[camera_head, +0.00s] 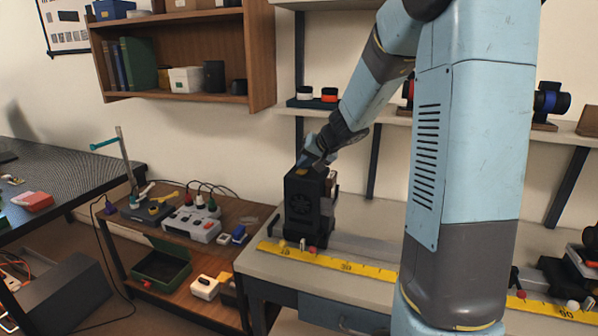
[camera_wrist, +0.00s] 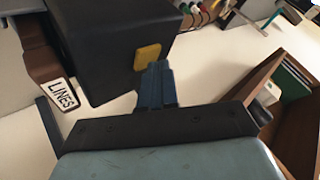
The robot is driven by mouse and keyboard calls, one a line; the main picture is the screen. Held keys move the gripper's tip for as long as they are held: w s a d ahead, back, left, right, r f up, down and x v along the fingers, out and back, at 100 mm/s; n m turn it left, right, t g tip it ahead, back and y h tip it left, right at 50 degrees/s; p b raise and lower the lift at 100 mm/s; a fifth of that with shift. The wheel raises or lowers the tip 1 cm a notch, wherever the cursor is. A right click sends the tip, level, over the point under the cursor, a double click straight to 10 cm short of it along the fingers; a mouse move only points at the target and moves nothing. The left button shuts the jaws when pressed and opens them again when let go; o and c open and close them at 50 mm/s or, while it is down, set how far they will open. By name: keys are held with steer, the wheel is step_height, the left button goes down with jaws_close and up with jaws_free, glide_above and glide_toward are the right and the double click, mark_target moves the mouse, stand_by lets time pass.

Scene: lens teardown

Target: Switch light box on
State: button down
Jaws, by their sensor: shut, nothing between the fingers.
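My gripper (camera_head: 307,164) is above the box, pointing down. Its blue fingers (camera_wrist: 156,72) are shut and empty, with the tips right at the switch. I cannot tell whether they touch it or whether the switch is pressed.
A yellow ruler (camera_head: 345,267) runs along the bench front. A wooden cart (camera_head: 255,215) with a power strip (camera_head: 192,223) stands left of the bench. Shelves (camera_head: 385,113) are behind; my arm hides the bench's middle.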

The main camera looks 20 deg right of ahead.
mark_target(304, 172)
steer(key=shift+r, duration=0.45)
stand_by(0.4)
steer(key=shift+r, duration=3)
